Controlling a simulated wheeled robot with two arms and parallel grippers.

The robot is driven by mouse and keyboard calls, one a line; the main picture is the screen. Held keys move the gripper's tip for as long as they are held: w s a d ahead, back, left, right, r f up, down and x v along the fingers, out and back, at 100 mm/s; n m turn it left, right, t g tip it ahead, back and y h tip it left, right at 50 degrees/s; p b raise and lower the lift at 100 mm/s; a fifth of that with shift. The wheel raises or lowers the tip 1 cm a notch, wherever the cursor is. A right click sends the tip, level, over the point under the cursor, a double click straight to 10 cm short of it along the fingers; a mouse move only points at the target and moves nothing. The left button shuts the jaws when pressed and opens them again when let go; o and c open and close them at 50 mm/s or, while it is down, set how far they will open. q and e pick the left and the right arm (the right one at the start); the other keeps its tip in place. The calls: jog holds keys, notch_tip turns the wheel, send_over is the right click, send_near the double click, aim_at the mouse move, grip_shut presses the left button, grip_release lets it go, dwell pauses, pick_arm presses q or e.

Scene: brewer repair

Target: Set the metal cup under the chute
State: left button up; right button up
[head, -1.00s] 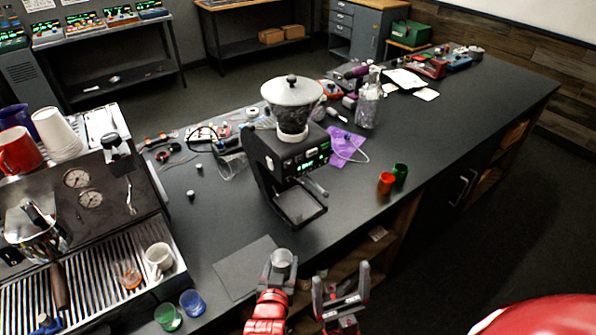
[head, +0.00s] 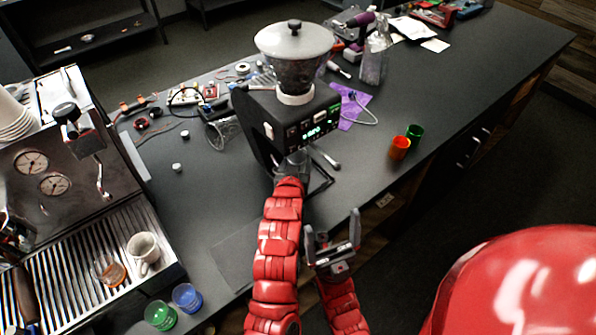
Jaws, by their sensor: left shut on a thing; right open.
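The black grinder (head: 262,128) stands on the dark counter, with a clear hopper and white lid on top. My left gripper (head: 293,167) is at the grinder's front, below its lit display panel. It is shut on the metal cup (head: 298,157), of which only a small grey part shows. The chute is hidden behind the gripper and cup, so I cannot tell how the cup lines up with it. The grinder's lower tray (head: 323,184) is mostly covered by my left arm. My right gripper (head: 333,238) is open and empty, in front of the counter's edge.
An orange cup (head: 399,147) and a green cup (head: 415,132) stand right of the grinder. An espresso machine (head: 60,175) stands at left, with a white mug (head: 143,250) on its grate. Blue (head: 186,296) and green glasses (head: 160,314) stand near the front edge.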

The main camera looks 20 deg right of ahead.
pick_arm(q)
jog(key=shift+w+d+f+b, duration=0.1)
jog(key=shift+w+d+b, duration=0.25)
jog(key=shift+w, duration=0.55)
jog(key=shift+w+d+f, duration=0.1)
jog(key=shift+w+d, duration=0.15)
jog(key=shift+w, duration=0.15)
notch_tip(320, 180, down, 3)
jog(key=shift+f+b, duration=0.15)
jog(key=shift+b, duration=0.45)
jog(key=shift+s+f, duration=0.1)
jog(key=shift+f, duration=0.1)
jog(key=o, duration=1.1)
